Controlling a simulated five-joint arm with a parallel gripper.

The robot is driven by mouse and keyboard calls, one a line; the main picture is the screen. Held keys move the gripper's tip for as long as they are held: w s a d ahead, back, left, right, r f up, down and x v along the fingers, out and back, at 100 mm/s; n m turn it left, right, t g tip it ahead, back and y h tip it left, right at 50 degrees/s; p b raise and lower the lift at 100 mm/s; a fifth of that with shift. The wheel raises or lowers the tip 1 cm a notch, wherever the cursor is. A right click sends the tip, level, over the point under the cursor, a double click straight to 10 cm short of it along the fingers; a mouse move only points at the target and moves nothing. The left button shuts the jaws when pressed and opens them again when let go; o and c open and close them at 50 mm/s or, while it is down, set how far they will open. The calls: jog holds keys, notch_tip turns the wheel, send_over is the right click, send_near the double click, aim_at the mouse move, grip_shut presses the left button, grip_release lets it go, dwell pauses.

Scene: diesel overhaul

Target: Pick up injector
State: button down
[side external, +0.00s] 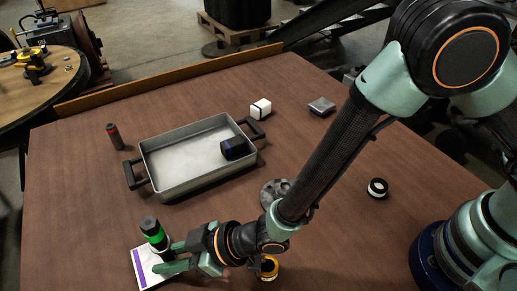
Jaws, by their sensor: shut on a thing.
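A black upright cylinder with a bright green band (153,232), likely the injector, stands at the front left of the table. My gripper (166,257) reaches it from the right, low over the table, and its teal fingers are shut on the cylinder's lower part. The fingers hide some of that lower part. The cylinder is over a white card with a purple stripe (142,270); I cannot tell whether it touches the card.
A grey metal tray (170,188) with black handles holds a dark blue-black part (233,148). A white block (260,109), a grey block (321,107), a black-and-white ring (377,188) and a grey disc (273,192) are spread around.

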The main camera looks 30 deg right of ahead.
aim_at(153, 261)
jog(key=shift+a+r, duration=0.1)
jog(key=shift+r, duration=0.05)
dwell(0.8)
notch_tip(153, 261, up, 19)
jog(key=shift+r, duration=0.1)
jog(key=shift+w+a+r, duration=0.15)
jog(key=shift+w+r, duration=0.05)
jog(key=shift+r, duration=0.05)
jog(key=a+f, duration=0.1)
jog(key=f, duration=0.5)
jog(key=w+f, duration=0.1)
jog(key=f, duration=0.6)
jog(key=w+a+f, duration=0.1)
jog(key=f, duration=0.5)
jog(key=shift+w+a+f, duration=0.2)
jog(key=shift+a+f, duration=0.1)
jog(key=shift+a, duration=0.05)
jog(key=shift+f, duration=0.15)
jog(key=c, duration=0.7)
grip_release()
